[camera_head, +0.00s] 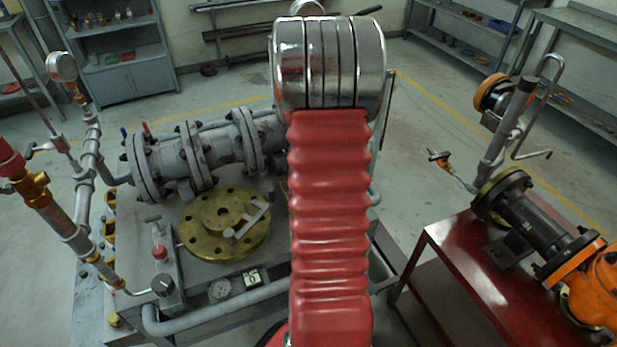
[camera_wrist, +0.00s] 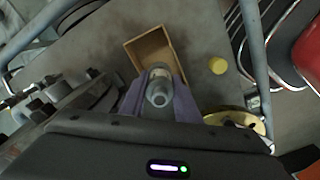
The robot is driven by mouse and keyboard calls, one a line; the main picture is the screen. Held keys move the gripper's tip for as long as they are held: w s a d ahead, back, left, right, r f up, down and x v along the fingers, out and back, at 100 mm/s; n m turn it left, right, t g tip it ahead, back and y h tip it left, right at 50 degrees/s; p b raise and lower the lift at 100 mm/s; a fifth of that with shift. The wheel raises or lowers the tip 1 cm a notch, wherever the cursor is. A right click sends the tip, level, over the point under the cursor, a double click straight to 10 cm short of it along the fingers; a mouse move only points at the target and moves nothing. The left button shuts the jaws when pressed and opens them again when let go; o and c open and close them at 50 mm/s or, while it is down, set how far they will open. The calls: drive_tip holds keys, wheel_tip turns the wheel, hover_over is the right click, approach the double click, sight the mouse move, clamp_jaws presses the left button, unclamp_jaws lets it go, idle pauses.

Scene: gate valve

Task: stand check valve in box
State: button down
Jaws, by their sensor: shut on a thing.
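The check valve (camera_wrist: 158,88) is a grey, round-ended metal piece with a ring-shaped opening facing the wrist camera. My gripper (camera_wrist: 156,94) has purple fingers, one on each side of the valve, and is shut on it. The box (camera_wrist: 148,46) is an open, tan box on the grey bench top, just beyond the valve in the wrist view. The valve overlaps the box's near part in the picture; how high it is above the box, or whether it touches it, I cannot tell. In the head view my own arm hides the gripper, the valve and most or all of the box.
A yellow round piece (camera_wrist: 217,65) lies right of the box. A brass flange (camera_head: 223,221) lies on the bench, left of my arm. A flanged grey pipe assembly (camera_head: 190,158) runs along the bench's back. A red table (camera_head: 470,265) stands right.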

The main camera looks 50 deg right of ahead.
drive_tip(key=shift+f, duration=0.45)
drive_tip(key=shift+f, duration=1.9)
drive_tip(key=c, duration=1.3)
unclamp_jaws()
drive_tip(key=shift+f, duration=0.1)
drive_tip(key=shift+c, duration=0.2)
wheel_tip(320, 180, up, 12)
drive_tip(key=shift+r, duration=0.15)
